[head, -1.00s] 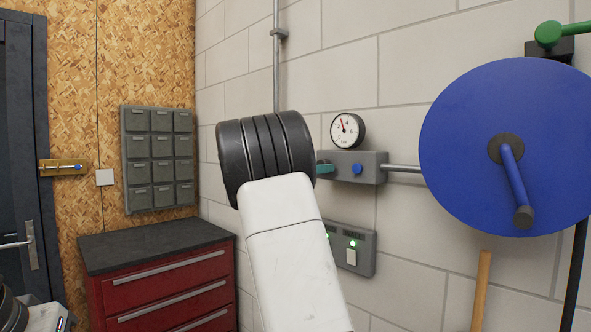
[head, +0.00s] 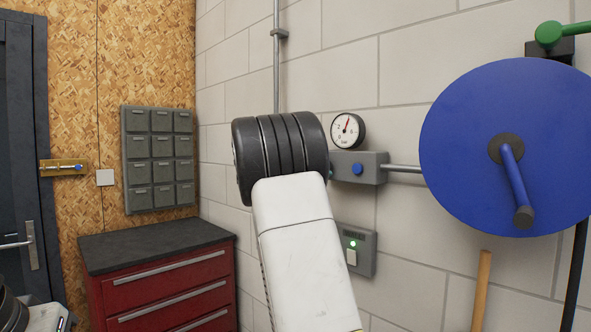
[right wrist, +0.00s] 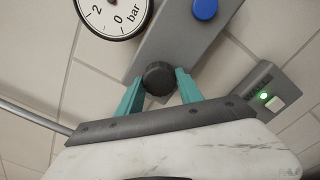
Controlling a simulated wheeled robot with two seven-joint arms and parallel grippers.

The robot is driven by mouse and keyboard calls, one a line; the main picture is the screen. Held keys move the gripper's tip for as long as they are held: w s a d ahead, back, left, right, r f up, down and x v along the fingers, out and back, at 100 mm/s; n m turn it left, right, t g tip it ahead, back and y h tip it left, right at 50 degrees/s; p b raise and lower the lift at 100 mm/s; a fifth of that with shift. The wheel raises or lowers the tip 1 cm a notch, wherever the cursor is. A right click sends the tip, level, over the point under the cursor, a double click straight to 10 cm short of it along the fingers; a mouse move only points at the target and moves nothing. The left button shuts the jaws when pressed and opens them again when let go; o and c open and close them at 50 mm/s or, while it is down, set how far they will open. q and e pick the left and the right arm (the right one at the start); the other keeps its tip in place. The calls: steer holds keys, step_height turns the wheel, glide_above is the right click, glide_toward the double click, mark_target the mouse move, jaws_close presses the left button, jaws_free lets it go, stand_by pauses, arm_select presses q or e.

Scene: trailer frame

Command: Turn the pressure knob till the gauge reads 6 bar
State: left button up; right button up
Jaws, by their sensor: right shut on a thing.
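The round white pressure gauge (head: 347,130) is on the block wall in the head view. Its red needle points up and slightly right; the exact reading is too small to tell. In the right wrist view only part of the gauge (right wrist: 115,12) shows, with 2, 0 and "bar", and no needle. The black pressure knob (right wrist: 158,79) sits on a grey block (right wrist: 178,38) below the gauge. My right gripper (right wrist: 160,75) is shut on the knob, one teal finger on each side. In the head view my right wrist hides the knob. My left gripper is out of view.
A blue button (head: 357,168) is on the same grey block, close to the knob. A switch box (head: 357,250) with a green light is below. A large blue reel (head: 465,150) is to the right. A red drawer cabinet (head: 165,290) stands left.

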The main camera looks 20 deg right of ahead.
steer(key=m, duration=1.3)
steer(key=shift+m, duration=0.3)
stand_by(0.4)
steer(key=o, duration=1.4)
steer(key=shift+r, duration=0.1)
steer(key=shift+a, duration=0.1)
steer(key=v, duration=0.7)
steer(key=shift+s+a, duration=0.1)
steer(key=shift+a, duration=0.2)
